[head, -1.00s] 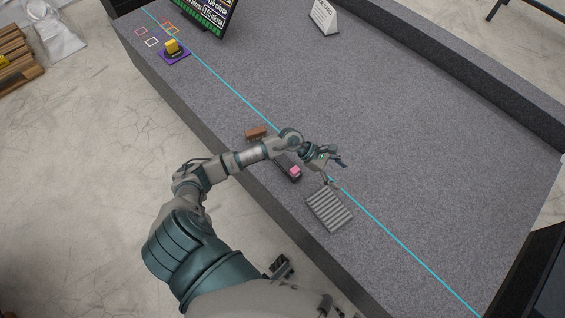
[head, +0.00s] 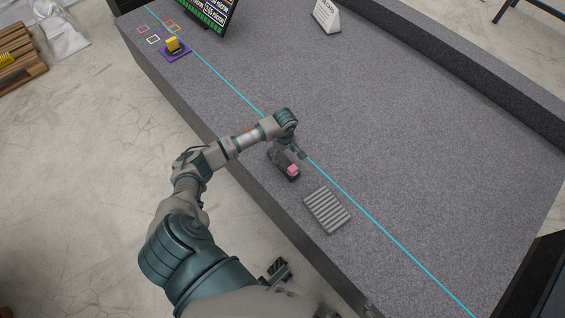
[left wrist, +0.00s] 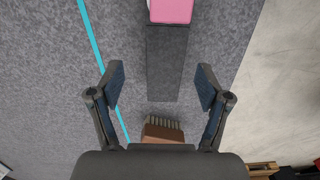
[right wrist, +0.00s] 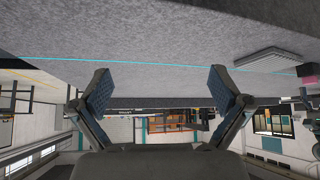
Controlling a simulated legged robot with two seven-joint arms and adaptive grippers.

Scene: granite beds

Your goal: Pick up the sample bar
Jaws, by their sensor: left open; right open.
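A dark bar with a pink block at one end, which looks like the sample bar (head: 283,167), lies on the grey granite bed, left of a ribbed plate. In the left wrist view the dark bar (left wrist: 165,65) runs up the middle, with its pink end (left wrist: 172,10) cut by the top edge. My left gripper (head: 301,153) is above the bar, partly hidden by its own wrist. Its fingers (left wrist: 160,88) are open, one on each side of the bar's near end in that view, holding nothing. My right gripper (right wrist: 161,88) is open and empty.
A brown-handled brush (left wrist: 163,134) lies just beyond the bar's near end. The ribbed grey plate (head: 327,209) lies close by. A cyan line (head: 387,235) runs along the bed. A yellow object (head: 172,44) on a purple mat and a white sign (head: 327,18) stand farther off.

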